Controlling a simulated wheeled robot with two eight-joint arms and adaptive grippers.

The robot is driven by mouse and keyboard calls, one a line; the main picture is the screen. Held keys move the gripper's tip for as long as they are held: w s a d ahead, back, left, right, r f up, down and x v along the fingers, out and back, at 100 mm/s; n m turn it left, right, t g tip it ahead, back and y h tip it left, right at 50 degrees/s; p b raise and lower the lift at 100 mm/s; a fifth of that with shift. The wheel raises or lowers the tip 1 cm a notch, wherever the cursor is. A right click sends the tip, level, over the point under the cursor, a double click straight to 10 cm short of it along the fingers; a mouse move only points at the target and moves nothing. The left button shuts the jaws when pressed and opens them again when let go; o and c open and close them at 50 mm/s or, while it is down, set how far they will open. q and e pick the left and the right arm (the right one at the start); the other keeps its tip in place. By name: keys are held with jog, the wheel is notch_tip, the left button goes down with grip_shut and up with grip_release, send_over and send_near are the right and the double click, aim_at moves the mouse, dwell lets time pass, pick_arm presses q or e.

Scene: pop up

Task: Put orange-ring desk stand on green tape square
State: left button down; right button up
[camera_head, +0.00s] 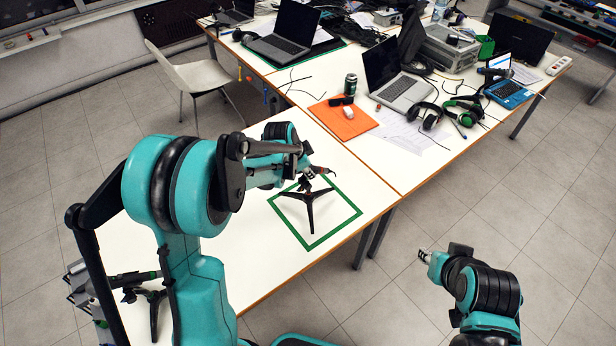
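A black desk stand with splayed legs (309,203) stands inside the green tape square (348,222) on the white table. Its top is partly hidden by my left gripper (316,172), whose fingers are at or just above it. A small reddish detail shows there, but I cannot make out an orange ring or whether the fingers are closed. A second dark stand (153,305) is at the lower left, partly hidden by my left arm. My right gripper (426,256) is over the floor, right of the table and away from the stands; its fingers are too small to read.
An orange pad (343,122) with small items lies behind the square, with a dark green can (350,84) beyond. Laptops (397,85), headphones (430,117) and cables crowd the far tables. The white tabletop around the square is mostly clear. A white chair (203,75) stands behind left.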

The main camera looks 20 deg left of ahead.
pick_arm(q)
notch_tip(320, 180, down, 3)
jog(key=shift+f+b, duration=0.2)
jog(key=shift+b, duration=0.25)
jog(key=shift+f, duration=0.1)
jog(key=c, duration=1.2)
grip_release()
